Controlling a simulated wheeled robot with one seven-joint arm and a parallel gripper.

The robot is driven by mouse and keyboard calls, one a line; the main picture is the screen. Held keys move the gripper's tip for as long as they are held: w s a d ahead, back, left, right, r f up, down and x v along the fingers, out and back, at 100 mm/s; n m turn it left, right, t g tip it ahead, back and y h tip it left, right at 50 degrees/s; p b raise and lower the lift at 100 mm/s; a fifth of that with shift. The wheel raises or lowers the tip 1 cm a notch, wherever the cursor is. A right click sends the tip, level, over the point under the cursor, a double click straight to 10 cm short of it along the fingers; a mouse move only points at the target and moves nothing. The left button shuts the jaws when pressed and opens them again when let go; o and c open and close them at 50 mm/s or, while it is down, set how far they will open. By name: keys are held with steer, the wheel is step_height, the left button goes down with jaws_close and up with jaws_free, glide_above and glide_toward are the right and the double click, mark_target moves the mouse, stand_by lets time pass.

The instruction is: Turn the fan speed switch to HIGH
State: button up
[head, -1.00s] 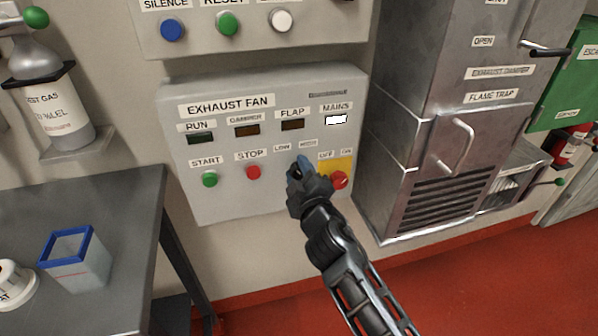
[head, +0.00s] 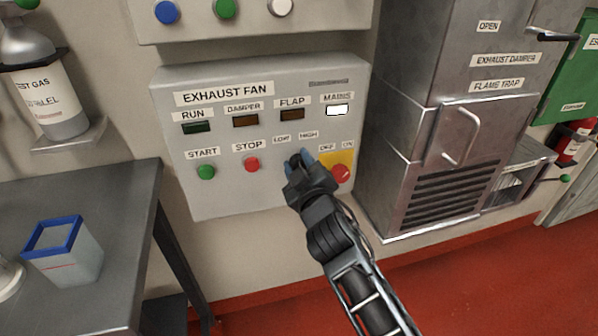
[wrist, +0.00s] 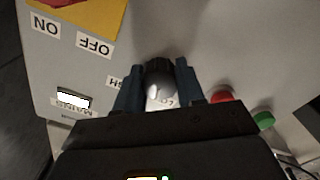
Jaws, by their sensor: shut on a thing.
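The exhaust fan panel (head: 230,193) is a pale grey box on the wall. Its fan speed switch, below the LOW and HIGH labels (head: 308,135), is hidden by my gripper in the head view. In the wrist view the switch (wrist: 159,68) shows as a dark round knob between my blue fingertips. My gripper (head: 301,160) is at the panel face and shut on this knob; it also shows in the wrist view (wrist: 157,85). The wrist view is upside down to the labels, and the knob's pointing direction cannot be told.
A red mains switch (head: 341,173) on a yellow plate is close to the right of my gripper. The red STOP button (head: 252,164) and green START button (head: 206,172) are to its left. A steel cabinet (head: 415,170) stands right of the panel, a grey table (head: 120,200) left.

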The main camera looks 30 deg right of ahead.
steer(key=m+b, duration=0.4)
steer(key=shift+f+m, duration=0.25)
steer(key=shift+m, duration=0.05)
steer(key=shift+r+m+b, duration=0.15)
steer(key=shift+m+b, duration=1.6)
steer(key=shift+m, duration=0.05)
steer(key=o, duration=1)
steer(key=shift+r, duration=0.1)
steer(key=shift+s, duration=0.1)
steer(key=shift+s+a, duration=0.25)
steer(key=shift+s, duration=1)
steer(key=shift+s+a, duration=0.25)
steer(key=shift+s, duration=1)
steer(key=shift+s+a, duration=0.25)
steer(key=shift+s, duration=1)
